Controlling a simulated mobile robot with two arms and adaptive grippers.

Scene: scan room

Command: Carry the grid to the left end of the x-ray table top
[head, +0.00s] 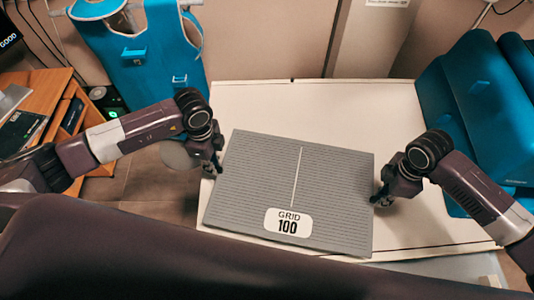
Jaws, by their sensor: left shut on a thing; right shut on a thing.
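The grid (330,191) is a flat grey ribbed panel with a white line down its middle and a white "GRID 100" label near its front edge. It is over the left part of the white x-ray table top (345,108), slightly turned. I cannot tell whether it touches the top. My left gripper (217,168) is shut on the grid's left edge. My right gripper (378,196) is shut on its right edge. The fingertips are partly hidden.
Blue cushions (482,105) lie at the right of the table. A teal apron (145,50) hangs at the back left. A wooden desk (62,110) stands at the far left. The table's back strip is bare.

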